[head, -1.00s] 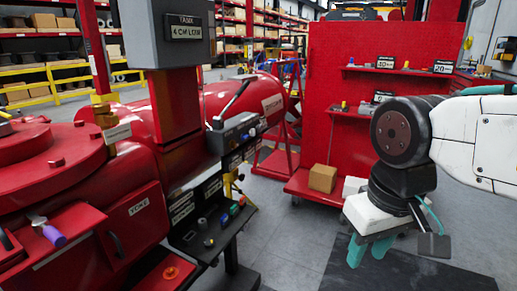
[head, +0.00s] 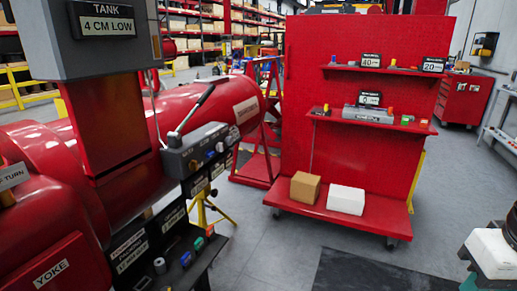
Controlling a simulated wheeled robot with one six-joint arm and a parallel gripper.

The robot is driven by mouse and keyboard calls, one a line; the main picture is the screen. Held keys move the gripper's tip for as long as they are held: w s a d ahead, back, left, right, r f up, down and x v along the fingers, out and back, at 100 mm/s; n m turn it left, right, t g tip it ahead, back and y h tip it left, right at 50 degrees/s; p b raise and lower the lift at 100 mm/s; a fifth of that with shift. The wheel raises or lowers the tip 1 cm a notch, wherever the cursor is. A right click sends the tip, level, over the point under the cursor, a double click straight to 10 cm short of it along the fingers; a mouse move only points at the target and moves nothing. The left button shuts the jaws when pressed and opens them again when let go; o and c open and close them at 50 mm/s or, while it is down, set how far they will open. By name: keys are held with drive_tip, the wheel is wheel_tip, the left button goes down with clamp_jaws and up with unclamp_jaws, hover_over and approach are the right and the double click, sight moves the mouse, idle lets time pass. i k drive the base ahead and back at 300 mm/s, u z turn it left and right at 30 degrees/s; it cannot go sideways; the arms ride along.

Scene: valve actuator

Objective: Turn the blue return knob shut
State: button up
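A second blue piece (head: 186,258) stands on the dark shelf below; I cannot read which one is marked return, nor how far either is turned. My gripper (head: 472,284) shows only in part at the bottom right corner, far from the knobs. Its teal fingers are mostly cut off by the frame edge, so its opening is hidden.
Green (head: 198,243) and red (head: 210,230) pieces stand on the dark shelf. A red cart (head: 375,215) carries a cardboard box (head: 305,187) and a white box (head: 346,199). A yellow stand (head: 203,210) is behind the shelf. The grey floor between actuator and cart is clear.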

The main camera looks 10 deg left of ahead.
sight(208, 153)
drive_tip(key=z, duration=0.1)
drive_tip(key=i, duration=1.15)
drive_tip(key=u, duration=0.8)
